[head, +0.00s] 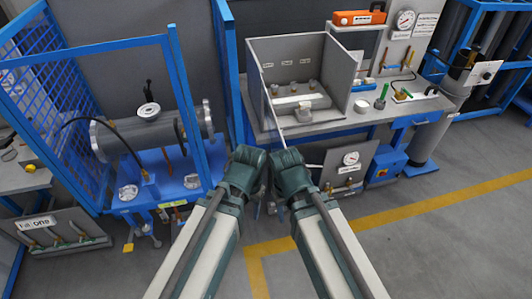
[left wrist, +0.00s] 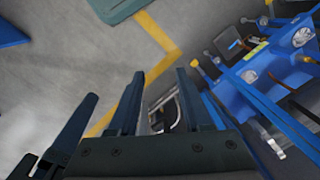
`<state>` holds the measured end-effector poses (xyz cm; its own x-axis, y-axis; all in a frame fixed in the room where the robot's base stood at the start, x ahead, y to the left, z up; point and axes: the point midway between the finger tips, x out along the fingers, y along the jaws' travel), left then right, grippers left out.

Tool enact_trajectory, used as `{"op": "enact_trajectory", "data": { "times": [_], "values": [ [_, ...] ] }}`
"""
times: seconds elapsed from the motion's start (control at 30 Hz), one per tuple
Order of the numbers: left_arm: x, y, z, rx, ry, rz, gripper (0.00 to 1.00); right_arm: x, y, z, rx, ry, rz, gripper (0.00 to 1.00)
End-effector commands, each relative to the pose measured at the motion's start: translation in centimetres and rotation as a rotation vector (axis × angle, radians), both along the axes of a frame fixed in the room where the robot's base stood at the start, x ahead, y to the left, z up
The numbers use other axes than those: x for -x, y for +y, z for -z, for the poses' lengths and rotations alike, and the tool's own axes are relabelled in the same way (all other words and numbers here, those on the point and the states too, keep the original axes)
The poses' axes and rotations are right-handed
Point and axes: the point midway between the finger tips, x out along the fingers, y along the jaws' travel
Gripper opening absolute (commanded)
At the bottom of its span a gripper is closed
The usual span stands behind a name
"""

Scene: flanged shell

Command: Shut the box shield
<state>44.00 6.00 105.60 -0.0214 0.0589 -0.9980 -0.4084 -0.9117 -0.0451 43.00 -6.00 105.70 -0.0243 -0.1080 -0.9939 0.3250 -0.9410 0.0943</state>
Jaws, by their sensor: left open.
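The box (head: 340,85) is an open-fronted grey case on the workbench, with light fittings inside. Its shield (head: 268,98) is a thin clear panel with a pale edge at the box's left side. It stands swung out from the front, seen nearly edge-on. My left gripper (head: 256,158) is just below and in front of the shield's lower edge; contact cannot be told. In the left wrist view its two dark fingers (left wrist: 158,92) are apart with nothing between them. My right gripper (head: 284,158) is close beside it, and its fingers are hard to make out.
A blue mesh cage (head: 175,85) with a grey cylinder (head: 150,130) stands left. The workbench (head: 400,112) carries small tools and a gauge (head: 405,20) to the right. A panel with a gauge (head: 350,160) leans below it. Floor at right with a yellow line (head: 400,215) is clear.

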Motion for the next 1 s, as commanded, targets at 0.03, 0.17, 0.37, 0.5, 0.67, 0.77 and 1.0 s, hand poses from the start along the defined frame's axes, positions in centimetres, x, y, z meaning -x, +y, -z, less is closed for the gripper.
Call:
{"op": "enact_trajectory", "data": {
  "times": [0.03, 0.17, 0.37, 0.5, 0.67, 0.77, 1.0],
  "values": [
    [-1.1, 0.2, -1.1, 0.036, -0.002, 0.052, 0.38, 0.0, 0.0, -1.1, 0.0, 0.0, 0.001, 0.5],
    [-4.0, 0.9, -2.9, 0.155, -0.036, 0.257, 0.15, 0.0, 0.0, -2.8, -0.001, 0.0, 0.005, 0.5],
    [-8.0, 2.4, -5.5, 0.287, -0.154, 0.544, 0.0, 0.0, 0.0, -4.7, -0.002, 0.0, 0.009, 0.5],
    [-9.8, 3.3, -6.7, 0.325, -0.228, 0.672, 0.0, 0.0, 0.0, -5.4, -0.002, -0.001, 0.011, 0.5],
    [-10.6, 3.7, -7.1, 0.338, -0.269, 0.735, 0.0, 0.0, 0.0, -5.6, -0.002, -0.001, 0.012, 0.5],
    [-10.6, 3.7, -7.1, 0.339, -0.272, 0.744, 0.0, 0.0, 0.0, -5.6, -0.002, -0.001, 0.012, 0.5],
    [-10.8, 3.2, -5.2, 0.339, -0.27, 0.743, 0.0, 0.0, 0.0, -3.7, -0.002, 0.0, 0.01, 0.5]
  ]
}}
